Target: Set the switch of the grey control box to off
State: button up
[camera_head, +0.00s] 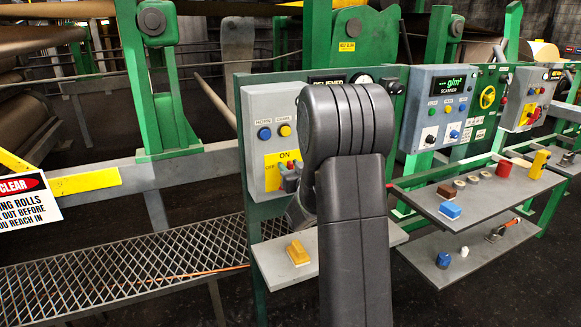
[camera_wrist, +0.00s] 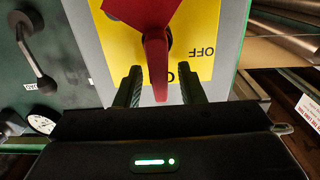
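The grey control box (camera_head: 258,112) stands left of my raised arm in the head view, with a blue and a yellow button at its top. Its yellow plate (camera_head: 271,181) reads ON at the top and OFF at the left. In the wrist view the plate (camera_wrist: 205,35) appears upside down, with OFF at the right. The red switch handle (camera_wrist: 155,52) points down there, toward the partly hidden ON lettering. My gripper (camera_wrist: 162,82) is open, one dark finger on each side of the handle's end, with visible gaps. In the head view my arm hides part of the box.
A grey shelf (camera_head: 272,267) below the box carries a yellow block (camera_head: 298,252). To the right are a scanner box (camera_head: 433,110) and shelves with small objects. In the wrist view a dark green panel (camera_wrist: 40,80) with a lever and gauge lies left of the box.

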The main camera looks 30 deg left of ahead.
grip_shut()
jog(key=shift+f+b, duration=0.15)
jog(key=shift+b, duration=0.45)
jog(key=n+b, duration=0.2)
jog(key=b, duration=0.1)
jog(key=shift+s+a+f, duration=0.2)
jog(key=shift+f, duration=0.05)
jog(key=n+b, duration=0.3)
jog(key=b, duration=0.3)
jog(key=s+a+f+n+b, duration=0.1)
jog(key=n+b, duration=0.3)
jog(key=b, duration=0.2)
jog(key=s+f+n+b, duration=0.1)
jog(key=n+b, duration=0.3)
jog(key=b, duration=0.3)
jog(key=shift+a, duration=0.35)
jog(key=n+b, duration=0.4)
jog(key=n, duration=0.1)
jog(key=shift+f+b, duration=0.4)
jog(key=shift+s+a, duration=0.1)
